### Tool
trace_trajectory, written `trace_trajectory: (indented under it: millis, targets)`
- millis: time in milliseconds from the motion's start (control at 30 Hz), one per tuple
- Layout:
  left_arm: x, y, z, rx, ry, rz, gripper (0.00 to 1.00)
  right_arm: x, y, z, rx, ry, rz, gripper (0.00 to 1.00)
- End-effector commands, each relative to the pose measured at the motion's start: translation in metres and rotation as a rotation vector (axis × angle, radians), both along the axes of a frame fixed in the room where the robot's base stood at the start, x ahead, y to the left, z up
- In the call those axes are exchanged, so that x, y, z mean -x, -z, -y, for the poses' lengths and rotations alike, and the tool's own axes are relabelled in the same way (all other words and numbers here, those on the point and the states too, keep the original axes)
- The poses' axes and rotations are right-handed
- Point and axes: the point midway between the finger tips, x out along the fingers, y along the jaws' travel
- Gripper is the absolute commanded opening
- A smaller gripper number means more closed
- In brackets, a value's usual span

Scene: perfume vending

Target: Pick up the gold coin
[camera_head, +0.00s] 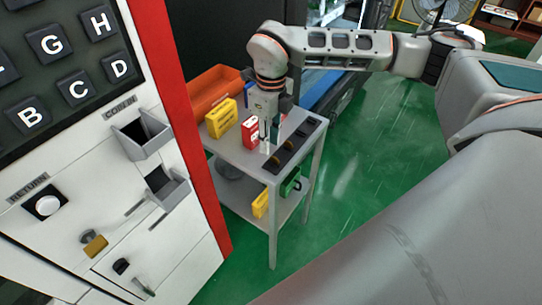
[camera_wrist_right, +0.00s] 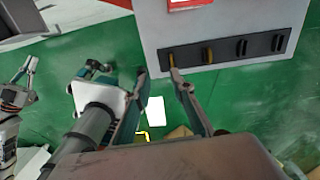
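A dark coin tray (camera_head: 296,141) with several slots lies on the grey table's right side; it also shows in the right wrist view (camera_wrist_right: 225,52). A gold coin (camera_wrist_right: 208,54) stands edge-up in one slot. Another gold-brown edge shows at the leftmost slot, partly behind a fingertip; the other slots look dark. My right gripper (camera_head: 268,141) points down above the table beside the tray. In the right wrist view my right gripper (camera_wrist_right: 159,75) is open and empty, its tips just short of the tray's left end. My left gripper (camera_wrist_right: 24,72) appears open at the far left.
The vending machine (camera_head: 150,215) stands at left with a coin slot (camera_head: 142,132) and letter buttons. On the table (camera_head: 240,155) are a red box (camera_head: 250,133), a yellow box (camera_head: 221,119) and an orange bin (camera_head: 213,88). Green floor (camera_head: 375,165) is open to the right.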

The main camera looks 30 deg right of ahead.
Motion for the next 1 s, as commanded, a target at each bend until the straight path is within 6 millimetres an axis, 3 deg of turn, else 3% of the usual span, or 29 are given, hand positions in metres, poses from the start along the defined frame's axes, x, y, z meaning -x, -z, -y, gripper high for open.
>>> trace_trajectory:
  millis: [167, 700, 1000]
  targets:
    - [0.0, 0.0, 0.0, 0.0, 0.0, 0.0, 0.0, -0.004, 0.005, 0.015, 0.04, 0.023, 0.01, 0.24]
    - [0.0, -0.005, 0.001, 0.002, 0.0, 0.0, 0.0, -0.006, 0.067, 0.021, 0.035, 0.02, 0.011, 0.24]
    - [0.0, -0.006, 0.001, 0.002, 0.0, 0.0, 0.0, -0.006, 0.073, 0.021, 0.036, 0.02, 0.013, 0.24]
